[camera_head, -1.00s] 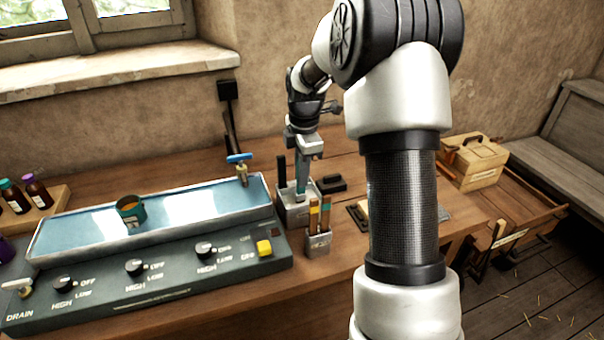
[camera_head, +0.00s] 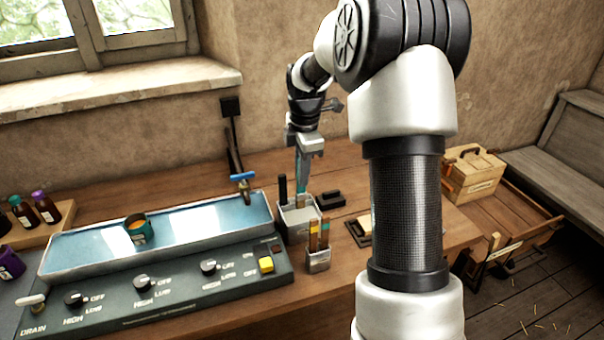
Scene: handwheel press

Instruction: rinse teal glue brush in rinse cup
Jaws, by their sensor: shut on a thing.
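My gripper (camera_head: 304,150) is shut on the teal glue brush (camera_head: 302,174), which hangs nearly upright. The brush is over a light grey, square open container (camera_head: 296,224) at the right end of the water tray. Its lower end is at the container's mouth; I cannot tell whether the tip is inside. I cannot tell for sure whether this container is the rinse cup. A black upright handle (camera_head: 283,188) stands at the container's left side.
A small metal holder (camera_head: 318,261) with several brushes stands in front of the container. A dark block (camera_head: 329,200) lies to its right.

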